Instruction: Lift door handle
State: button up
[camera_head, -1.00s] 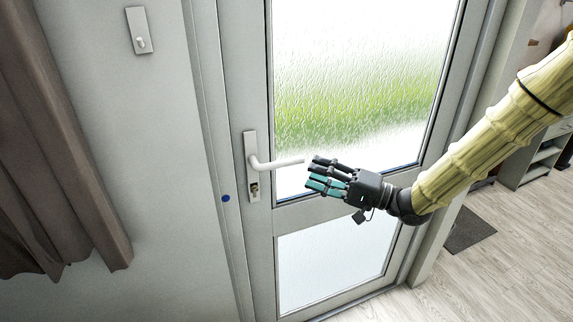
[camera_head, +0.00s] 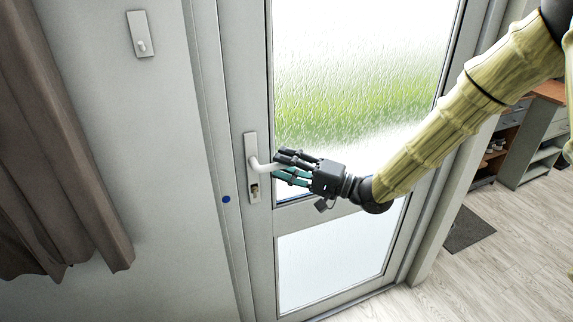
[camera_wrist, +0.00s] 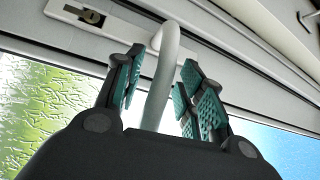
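The white door handle (camera_head: 257,165) sticks out to the right from its plate (camera_head: 252,143) on the door, roughly level. My gripper (camera_head: 284,168) is at the handle's free end, coming from the right. In the wrist view the handle (camera_wrist: 160,75) runs between the two teal-padded fingers of my gripper (camera_wrist: 158,85). The fingers are apart, with a gap visible on the right side of the handle; the left finger is close to it, and I cannot tell if it touches. The keyhole (camera_head: 254,188) sits below the handle.
The door (camera_head: 262,232) has frosted glass panes (camera_head: 350,75) and is shut. A light switch (camera_head: 141,36) is on the wall and a brown curtain (camera_head: 60,150) hangs at left. Shelves (camera_head: 535,150) and a dark mat (camera_head: 468,229) lie to the right.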

grip_shut()
